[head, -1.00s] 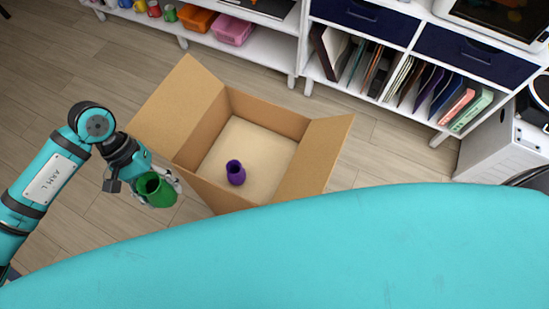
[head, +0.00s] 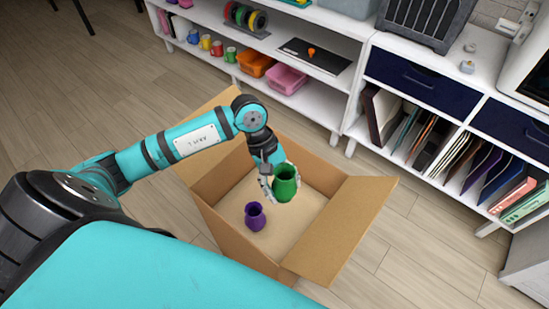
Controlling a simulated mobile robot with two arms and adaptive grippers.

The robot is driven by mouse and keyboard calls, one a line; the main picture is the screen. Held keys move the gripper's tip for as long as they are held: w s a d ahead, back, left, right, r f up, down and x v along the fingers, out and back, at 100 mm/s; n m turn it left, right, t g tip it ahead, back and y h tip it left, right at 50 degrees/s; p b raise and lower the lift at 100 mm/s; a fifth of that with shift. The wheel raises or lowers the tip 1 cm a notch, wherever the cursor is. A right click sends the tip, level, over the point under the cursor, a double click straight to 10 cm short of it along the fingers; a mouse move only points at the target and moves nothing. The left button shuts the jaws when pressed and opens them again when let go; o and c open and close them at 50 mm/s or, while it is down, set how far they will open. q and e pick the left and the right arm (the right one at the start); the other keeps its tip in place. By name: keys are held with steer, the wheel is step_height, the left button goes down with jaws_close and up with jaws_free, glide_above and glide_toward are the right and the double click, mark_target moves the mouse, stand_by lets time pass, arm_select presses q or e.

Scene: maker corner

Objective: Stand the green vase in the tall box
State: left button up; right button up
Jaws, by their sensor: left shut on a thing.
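The green vase (head: 286,184) is upright, its mouth facing up, in the grasp of my left gripper (head: 268,185). The gripper is shut on it from its left side. Vase and gripper show over the inside of the tall cardboard box (head: 318,239), toward its back right. I cannot tell whether the vase's base touches the box floor. A purple vase (head: 255,217) stands on the box floor, left of and nearer than the green one, with a visible gap between them. My left arm covers part of the box's left flap. My right gripper is not in view.
The box's flaps stand open, one reaching out to the right (head: 343,230). Behind it is a white shelf unit (head: 354,104) with mugs, an orange bin (head: 255,64), a pink bin (head: 286,78) and folders. Wooden floor (head: 410,245) is clear right of the box.

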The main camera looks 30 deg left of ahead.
arm_select(q)
steer(key=w+a+f+n+t+y+b, duration=0.1)
steer(key=w+f+n+b, duration=0.1)
steer(key=f+n+b, duration=0.1)
steer(key=w+a+f+n+t+y+b, duration=0.1)
steer(key=w+a+f+n+t+b, duration=0.1)
steer(key=f+n, duration=0.4)
steer(key=w+a+f+n+t+y+b, duration=0.1)
steer(key=w+f+n+t+b, duration=0.1)
steer(key=w+f+n+b, duration=0.2)
steer(key=shift+w+a+f+n+b, duration=0.15)
steer(key=shift+f+n+b, duration=0.1)
steer(key=shift+f+b, duration=0.3)
steer(key=shift+a+f+n+b, duration=0.15)
steer(key=shift+f+n+b, duration=0.1)
steer(key=shift+f+b, duration=0.25)
step_height(320, 180, down, 3)
steer(key=shift+r, duration=0.1)
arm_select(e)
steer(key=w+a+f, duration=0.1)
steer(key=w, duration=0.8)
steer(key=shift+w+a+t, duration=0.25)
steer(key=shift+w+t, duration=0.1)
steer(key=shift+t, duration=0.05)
